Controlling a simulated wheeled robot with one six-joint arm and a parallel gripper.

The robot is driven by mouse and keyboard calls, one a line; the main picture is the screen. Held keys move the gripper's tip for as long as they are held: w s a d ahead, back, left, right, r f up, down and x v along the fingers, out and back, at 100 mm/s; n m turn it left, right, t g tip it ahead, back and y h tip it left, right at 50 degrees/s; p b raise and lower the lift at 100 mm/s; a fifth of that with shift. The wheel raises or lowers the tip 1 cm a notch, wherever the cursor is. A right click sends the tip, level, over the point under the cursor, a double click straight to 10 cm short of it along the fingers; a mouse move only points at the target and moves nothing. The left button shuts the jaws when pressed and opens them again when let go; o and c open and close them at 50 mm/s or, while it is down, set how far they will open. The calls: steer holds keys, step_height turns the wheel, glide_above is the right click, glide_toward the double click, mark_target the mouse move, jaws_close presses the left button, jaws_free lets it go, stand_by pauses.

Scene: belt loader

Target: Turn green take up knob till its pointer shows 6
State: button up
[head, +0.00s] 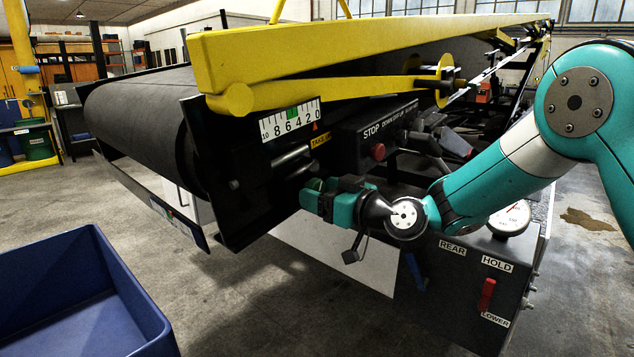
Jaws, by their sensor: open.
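The green take up knob (314,184) seems to be the small green piece at my gripper's tips, largely hidden by the jaws. My gripper (311,195) is open at the knob, with its teal fingers pointing left. I cannot tell whether they touch it. Above it, the white scale (290,120) reads 10 to 0 from left to right, with a green mark near 4 to 6. The small orange pointer (315,127) sits below the scale's right end, near 0. A yellow TAKE UP label (320,139) is just below.
A black control box with a red STOP button (377,152) is close above my gripper. The yellow rail (330,48) runs overhead. The black belt roller (140,125) is left. A lower panel has a red lever (487,295). A blue bin (95,250) stands front left.

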steer(key=shift+x, duration=0.8)
steer(key=c, duration=0.9)
